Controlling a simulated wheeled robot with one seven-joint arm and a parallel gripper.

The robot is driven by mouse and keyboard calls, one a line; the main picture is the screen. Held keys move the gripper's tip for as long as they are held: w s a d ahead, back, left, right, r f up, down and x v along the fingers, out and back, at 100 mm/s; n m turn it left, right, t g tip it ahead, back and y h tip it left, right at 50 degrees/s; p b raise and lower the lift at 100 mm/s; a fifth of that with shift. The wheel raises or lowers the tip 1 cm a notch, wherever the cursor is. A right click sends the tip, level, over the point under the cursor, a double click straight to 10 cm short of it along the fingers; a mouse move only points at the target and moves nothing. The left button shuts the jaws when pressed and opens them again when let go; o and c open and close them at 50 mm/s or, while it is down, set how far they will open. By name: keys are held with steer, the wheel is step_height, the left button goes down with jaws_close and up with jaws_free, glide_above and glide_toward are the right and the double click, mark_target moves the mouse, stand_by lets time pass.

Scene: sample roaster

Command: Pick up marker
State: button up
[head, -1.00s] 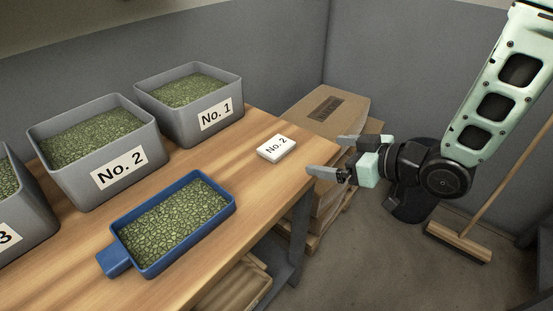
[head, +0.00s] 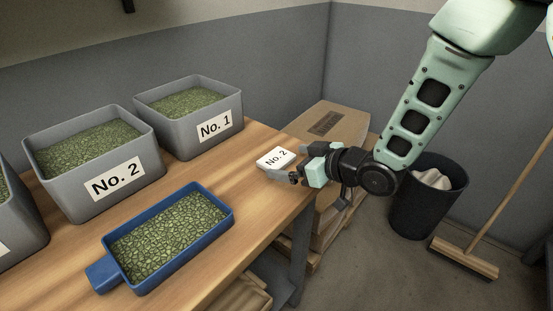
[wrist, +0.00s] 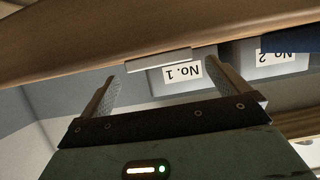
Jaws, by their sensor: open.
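My gripper (head: 291,166) is open at the marker's right side, low by the table's edge. One finger overlaps the marker's near side in the head view, and contact cannot be told. In the wrist view the marker shows edge-on as a pale bar (wrist: 158,61), ahead of and between the spread fingers of my gripper (wrist: 168,76). Nothing is held.
Grey bins of green beans labelled "No. 1" (head: 190,115) and "No. 2" (head: 95,165) stand on the table's back side. A blue tray of beans (head: 233,220) lies in front. A cardboard box (head: 345,118), a dark waste bin (head: 425,205) and a broom (head: 465,258) are to the right.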

mark_target(277, 160)
steer(key=shift+x, duration=1.45)
steer(key=c, duration=1)
steer(key=shift+r, duration=0.1)
